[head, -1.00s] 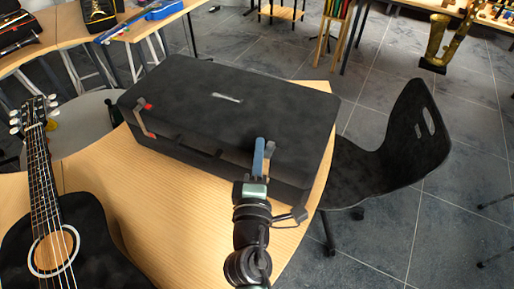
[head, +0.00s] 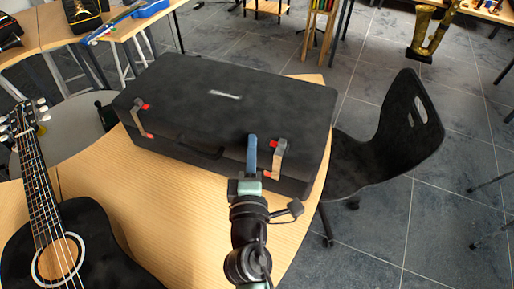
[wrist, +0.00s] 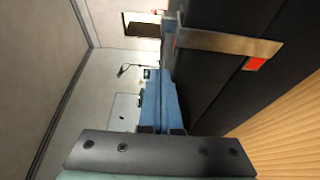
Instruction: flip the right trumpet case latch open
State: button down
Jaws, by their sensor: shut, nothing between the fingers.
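The black trumpet case (head: 220,108) lies lid shut on the wooden table. The right latch (head: 279,160) is a tan metal strip on its front, with red bits near its upper and lower ends. My gripper (head: 252,153), with blue fingers, is shut and empty, upright just left of that latch. In the wrist view the fingers (wrist: 163,95) lie alongside the case (wrist: 215,90), and the latch strip (wrist: 230,42) runs right from near their tips. I cannot tell whether they touch. The left latch (head: 140,118) is a similar strip with red bits.
A black guitar (head: 75,240) lies on the table (head: 185,215) at the left. A black chair (head: 400,135) stands close to the case's right side.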

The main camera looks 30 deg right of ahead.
jog(key=b+v, duration=0.2)
jog(key=v, duration=0.7)
jog(key=shift+s+d, duration=0.2)
jog(key=shift+d, duration=0.1)
